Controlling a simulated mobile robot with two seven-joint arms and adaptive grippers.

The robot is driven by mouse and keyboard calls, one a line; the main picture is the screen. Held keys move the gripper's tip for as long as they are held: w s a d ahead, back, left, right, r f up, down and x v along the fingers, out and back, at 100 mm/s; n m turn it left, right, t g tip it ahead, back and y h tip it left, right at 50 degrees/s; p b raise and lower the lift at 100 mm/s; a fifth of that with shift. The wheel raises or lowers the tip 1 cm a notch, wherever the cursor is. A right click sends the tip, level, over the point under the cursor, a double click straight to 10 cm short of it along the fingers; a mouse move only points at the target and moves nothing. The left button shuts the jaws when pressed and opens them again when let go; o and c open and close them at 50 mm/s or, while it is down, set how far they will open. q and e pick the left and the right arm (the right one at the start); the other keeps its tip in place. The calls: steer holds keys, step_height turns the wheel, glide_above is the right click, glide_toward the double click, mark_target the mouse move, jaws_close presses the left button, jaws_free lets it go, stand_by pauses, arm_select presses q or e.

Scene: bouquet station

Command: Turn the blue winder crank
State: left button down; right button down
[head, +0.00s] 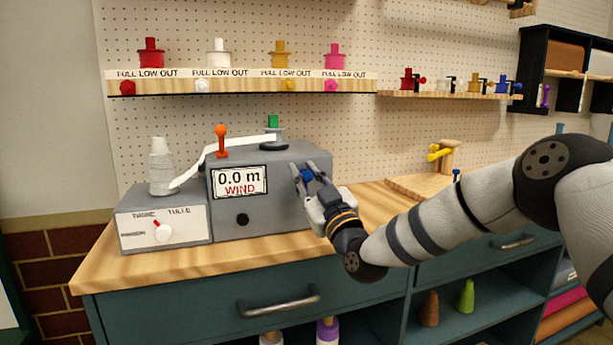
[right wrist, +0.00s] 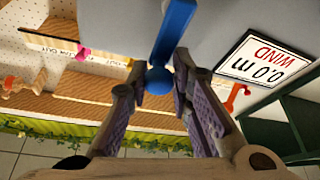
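The winder is a grey box (head: 270,215) with a display reading "0.0 m WIND" (head: 239,182). Its blue crank shows at the box's right side in the head view (head: 306,175). In the right wrist view the blue crank arm (right wrist: 178,30) ends in a round blue knob (right wrist: 158,81). My right gripper (head: 311,172) is at that side of the box. Its fingers (right wrist: 157,78) stand apart, one on each side of the knob, with narrow gaps showing; they look open. My left gripper is not in view.
An orange lever (head: 221,141) and white ribbon (head: 205,162) are on top of the winder. A grey selector box (head: 165,232) stands at its left. A shelf of coloured spools (head: 240,85) hangs above. The counter right of the winder (head: 375,205) is partly clear.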

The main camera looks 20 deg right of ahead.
steer(key=shift+d+m+h, duration=0.3)
steer(key=shift+m, duration=0.5)
